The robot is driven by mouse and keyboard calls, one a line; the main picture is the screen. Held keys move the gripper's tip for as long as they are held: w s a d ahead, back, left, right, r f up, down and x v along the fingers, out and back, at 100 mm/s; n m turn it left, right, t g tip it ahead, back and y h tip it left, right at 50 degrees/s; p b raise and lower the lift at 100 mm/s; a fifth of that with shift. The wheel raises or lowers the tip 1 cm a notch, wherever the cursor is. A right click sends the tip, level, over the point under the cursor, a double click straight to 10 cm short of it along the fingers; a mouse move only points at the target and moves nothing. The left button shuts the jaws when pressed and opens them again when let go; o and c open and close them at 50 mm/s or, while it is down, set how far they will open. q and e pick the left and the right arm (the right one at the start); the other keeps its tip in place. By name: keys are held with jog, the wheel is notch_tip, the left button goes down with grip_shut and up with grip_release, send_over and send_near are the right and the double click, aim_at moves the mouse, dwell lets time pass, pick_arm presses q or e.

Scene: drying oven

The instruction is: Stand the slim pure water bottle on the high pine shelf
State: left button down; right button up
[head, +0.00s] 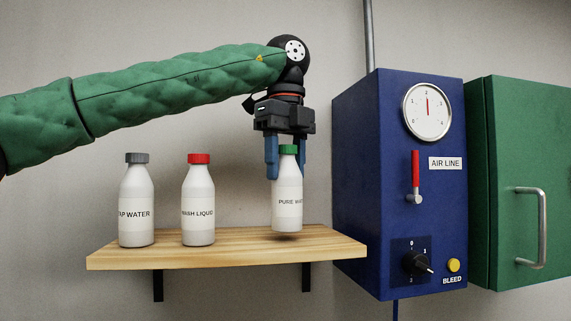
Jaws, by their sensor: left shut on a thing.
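My right gripper is not in view.
A grey-capped tap water bottle (136,205) and a red-capped wash liquid bottle (198,205) stand on the shelf's left half. A blue air line box (375,180) with gauge, red lever and knob is close to the shelf's right end. A green cabinet (510,150) is beyond.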

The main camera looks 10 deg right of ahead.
pick_arm(q)
jog(key=shift+w+f, duration=0.15)
jog(key=shift+f, duration=0.5)
jog(key=shift+w+f, duration=0.1)
jog(key=shift+f, duration=0.15)
jog(key=c, duration=1.1)
grip_release()
jog(key=shift+s, duration=0.2)
jog(key=o, duration=0.4)
jog(key=shift+w, duration=0.15)
